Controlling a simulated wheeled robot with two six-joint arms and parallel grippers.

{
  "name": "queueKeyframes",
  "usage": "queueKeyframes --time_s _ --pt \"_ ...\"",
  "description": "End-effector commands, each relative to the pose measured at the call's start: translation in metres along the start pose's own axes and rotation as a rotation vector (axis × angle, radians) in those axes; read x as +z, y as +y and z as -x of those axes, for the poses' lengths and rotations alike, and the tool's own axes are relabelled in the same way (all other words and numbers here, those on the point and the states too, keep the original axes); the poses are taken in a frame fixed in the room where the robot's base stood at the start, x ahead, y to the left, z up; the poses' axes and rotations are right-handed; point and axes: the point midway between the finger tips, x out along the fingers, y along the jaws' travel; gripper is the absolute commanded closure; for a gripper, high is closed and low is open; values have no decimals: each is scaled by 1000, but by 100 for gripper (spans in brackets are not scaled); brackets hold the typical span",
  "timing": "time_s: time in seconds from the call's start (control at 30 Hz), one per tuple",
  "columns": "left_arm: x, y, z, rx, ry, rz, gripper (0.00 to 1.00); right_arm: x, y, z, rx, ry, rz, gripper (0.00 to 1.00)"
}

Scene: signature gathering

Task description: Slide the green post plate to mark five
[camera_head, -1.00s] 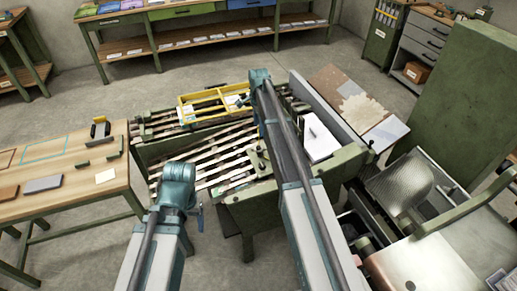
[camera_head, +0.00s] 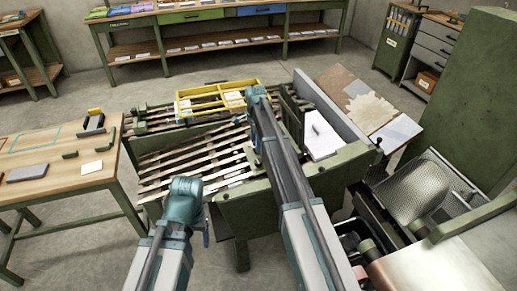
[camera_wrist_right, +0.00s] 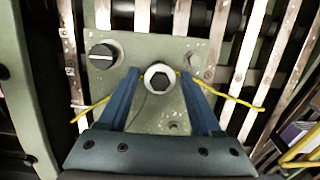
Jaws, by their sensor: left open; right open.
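The green plate (camera_wrist_right: 138,105) fills the middle of the right wrist view, over wooden slats. A round post with a dark hex centre (camera_wrist_right: 159,77) stands on it. My right gripper (camera_wrist_right: 158,74) is open, with one finger on each side of the post; I cannot tell whether they touch it. In the head view my right arm largely hides the plate. My left gripper (camera_head: 206,228) hangs in front of the slatted bed and seems empty; its fingers are small and partly hidden. I cannot read any numbered mark.
A yellow frame (camera_head: 217,98) lies over the slatted bed (camera_head: 190,160). A dark green upright panel (camera_head: 292,118) stands right of my right arm. A wooden table (camera_head: 75,180) is at left.

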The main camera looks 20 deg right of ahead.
Motion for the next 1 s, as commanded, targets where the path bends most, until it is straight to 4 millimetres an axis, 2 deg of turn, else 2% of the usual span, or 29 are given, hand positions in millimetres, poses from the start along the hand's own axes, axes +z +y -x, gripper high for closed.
queueKeyframes --time_s 0.3,0.67,1.0 --pt "0 0 -2 0 0 0 28 1 0 -2 0 0 0 36" --pt "0 0 -2 0 0 0 28 1 0 -2 0 0 0 100" --pt "0 0 -2 0 0 0 28 1 0 -2 0 0 -1 100"
